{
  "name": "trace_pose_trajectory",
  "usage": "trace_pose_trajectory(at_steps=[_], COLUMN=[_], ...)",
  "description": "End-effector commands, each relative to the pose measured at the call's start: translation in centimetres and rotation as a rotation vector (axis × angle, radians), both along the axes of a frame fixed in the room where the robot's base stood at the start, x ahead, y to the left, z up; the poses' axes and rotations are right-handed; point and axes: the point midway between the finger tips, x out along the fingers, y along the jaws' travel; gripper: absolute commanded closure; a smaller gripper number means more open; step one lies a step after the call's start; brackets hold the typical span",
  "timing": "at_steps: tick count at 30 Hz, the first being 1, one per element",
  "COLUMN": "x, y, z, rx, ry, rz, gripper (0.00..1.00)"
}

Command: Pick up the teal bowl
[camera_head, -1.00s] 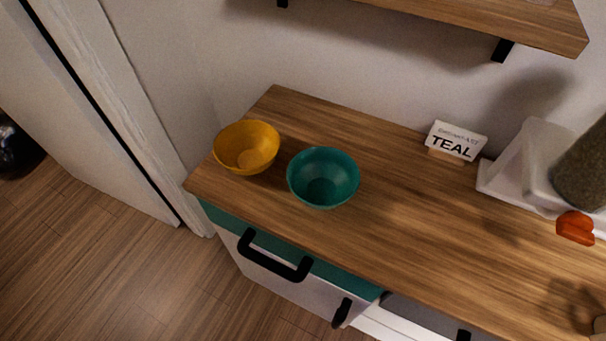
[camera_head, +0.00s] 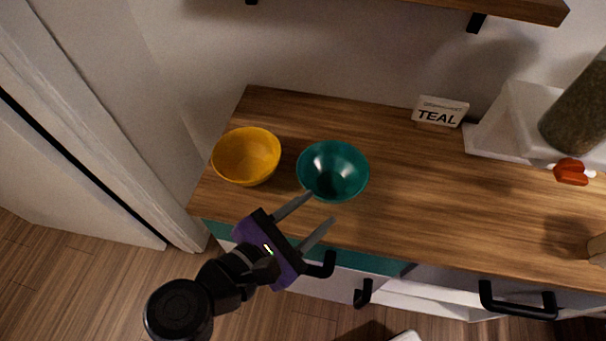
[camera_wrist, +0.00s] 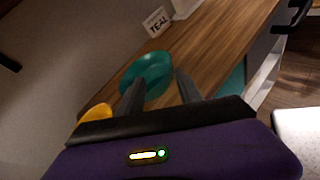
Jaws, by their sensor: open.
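The teal bowl (camera_head: 333,170) stands upright and empty on the wooden counter, right of the yellow bowl. My gripper (camera_head: 322,207) is open and empty, with its two fingers pointing up and right toward the teal bowl's near side. In the head view the fingertips are close to the bowl's front rim; I cannot tell their height over it. In the wrist view the teal bowl (camera_wrist: 148,75) shows beyond the fingers (camera_wrist: 158,84), and the left finger covers part of it.
The yellow bowl (camera_head: 246,157) stands close left of the teal one. A card reading TEAL (camera_head: 440,111) and a white grinder-like machine (camera_head: 510,125) stand at the back right. A shelf (camera_head: 500,8) hangs above. Drawer handles (camera_head: 518,302) stick out below the counter's front edge.

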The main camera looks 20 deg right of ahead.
Motion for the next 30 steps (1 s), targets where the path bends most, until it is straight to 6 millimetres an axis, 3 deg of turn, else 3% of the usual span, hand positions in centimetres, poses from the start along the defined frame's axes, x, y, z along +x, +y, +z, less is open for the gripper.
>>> trace_pose_trajectory(at_steps=[8, 18, 30], x=[-1.3, 0.4, 1.7], y=[-0.3, -4.8, -7.9], z=[-0.8, -2.3, -3.8], rx=[0.116, 0.118, 0.117], ry=[-0.212, -0.221, -0.219], rz=[-0.139, -0.142, -0.142], gripper=[0.58, 0.58, 0.58])
